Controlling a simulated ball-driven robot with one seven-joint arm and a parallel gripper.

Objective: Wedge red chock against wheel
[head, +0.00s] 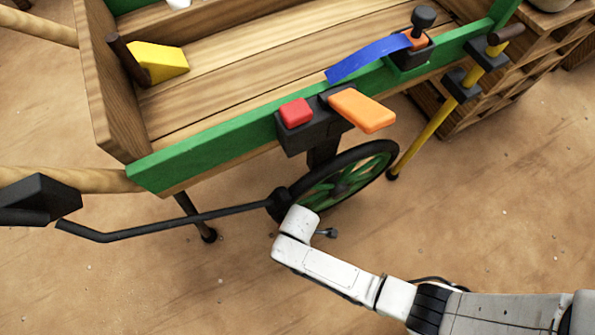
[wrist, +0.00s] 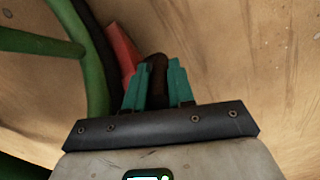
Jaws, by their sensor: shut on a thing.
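The red chock (wrist: 122,48) shows in the wrist view on the ground side, close beside the wheel's black tyre (wrist: 90,40); whether it touches the tyre is unclear. A dark knob or handle (wrist: 156,64) adjoins the chock, and my gripper (wrist: 157,72) is shut on it with its teal fingers. The green-spoked wheel (head: 345,178) stands upright under the cart's near side in the head view.
The wooden cart with a green rail (head: 205,152) stands above the wheel. A red block (head: 295,112) and orange paddle (head: 362,110) sit on its side bracket. A black bar (head: 165,222) extends left from near the wheel. A yellow prop (head: 428,130) stands right.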

